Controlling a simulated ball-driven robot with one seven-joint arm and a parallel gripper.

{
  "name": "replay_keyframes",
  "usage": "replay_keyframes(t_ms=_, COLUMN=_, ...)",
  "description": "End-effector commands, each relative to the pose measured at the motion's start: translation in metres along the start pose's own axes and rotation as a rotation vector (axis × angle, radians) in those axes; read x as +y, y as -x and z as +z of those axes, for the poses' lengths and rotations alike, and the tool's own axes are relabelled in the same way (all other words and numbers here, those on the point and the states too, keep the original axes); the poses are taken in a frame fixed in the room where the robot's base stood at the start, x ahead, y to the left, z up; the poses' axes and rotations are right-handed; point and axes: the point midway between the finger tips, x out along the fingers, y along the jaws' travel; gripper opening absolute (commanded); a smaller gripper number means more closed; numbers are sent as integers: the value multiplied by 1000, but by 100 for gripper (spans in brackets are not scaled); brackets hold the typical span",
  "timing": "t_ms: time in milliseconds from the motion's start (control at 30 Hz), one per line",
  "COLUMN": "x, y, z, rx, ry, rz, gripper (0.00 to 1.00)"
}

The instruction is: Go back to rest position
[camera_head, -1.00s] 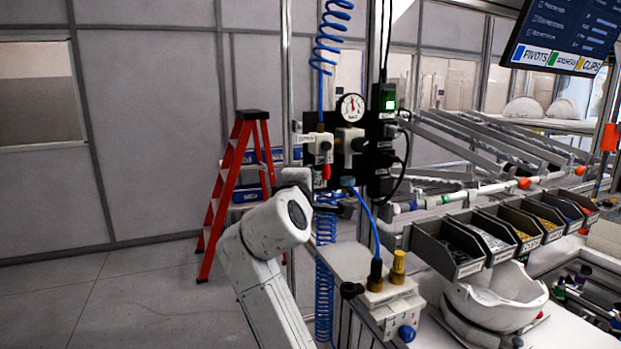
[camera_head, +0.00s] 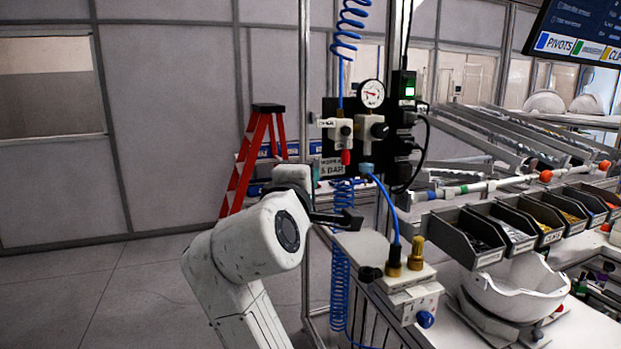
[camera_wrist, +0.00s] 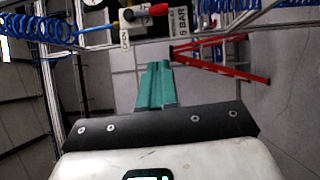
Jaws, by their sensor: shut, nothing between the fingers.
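My gripper shows in the wrist view (camera_wrist: 157,84), its two teal fingers together and nothing between them. In the head view my white arm is folded up at the lower middle, left of the workbench. The gripper itself is mostly hidden behind the arm there; only part of the dark hand shows near the gauge panel. A white helmet shell (camera_head: 513,290) sits on a holder on the bench at the right, well apart from my arm.
A box with a blue knob (camera_head: 412,300) stands at the bench corner close to my arm. A pressure gauge (camera_head: 372,94) and blue coiled hose are behind. Parts bins (camera_head: 470,238) line the bench. A red ladder (camera_head: 262,155) stands behind; floor at left is clear.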

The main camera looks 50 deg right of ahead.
Motion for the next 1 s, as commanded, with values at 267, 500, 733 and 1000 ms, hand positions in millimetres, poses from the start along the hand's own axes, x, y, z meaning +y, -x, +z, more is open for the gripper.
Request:
replay_keyframes(t_ms=267, x=0, y=0, z=0, rx=0, ry=0, rz=0, gripper=0)
replay_keyframes(t_ms=500, x=-2, y=0, z=0, rx=2, ry=-2, rz=-3, gripper=0)
replay_keyframes(t_ms=733, x=-79, y=5, z=-14, rx=94, ry=-78, rz=-171, gripper=0)
replay_keyframes(t_ms=1000, x=-258, y=56, z=-16, rx=189, ry=-264, rz=-627, gripper=0)
